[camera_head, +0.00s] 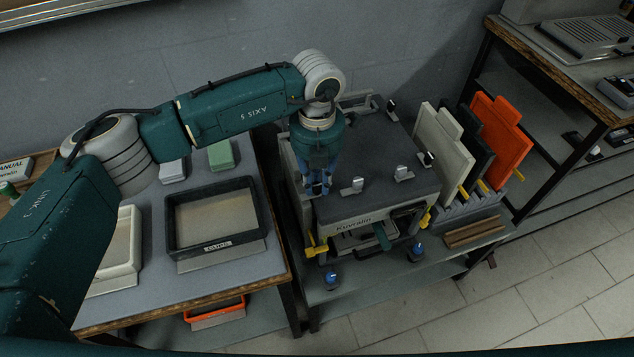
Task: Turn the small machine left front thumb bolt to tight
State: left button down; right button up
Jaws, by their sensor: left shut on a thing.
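The small machine (380,142) is a dark grey box labelled "Kuvrolin" on its front, standing on a metal bench. My left gripper (317,189) reaches down from above at the left front corner of the machine's top. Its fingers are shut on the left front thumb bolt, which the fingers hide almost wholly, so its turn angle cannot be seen. Silver pieces stand on the machine's top, one (352,186) just right of my fingers and another (403,174) farther right. My right gripper is out of view.
Yellow handles (316,246) stick out at the machine's front corners. Blue-topped knobs (331,278) sit below the front. Upright grey, black and orange panels (500,140) stand to the right. A table with a black-rimmed tray (215,252) is at left. The floor in front is clear.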

aim_at(317, 185)
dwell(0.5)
pick_arm(q)
jog(key=c, duration=1.6)
grip_release()
jog(key=shift+o, duration=0.2)
notch_tip(317, 185, up, 12)
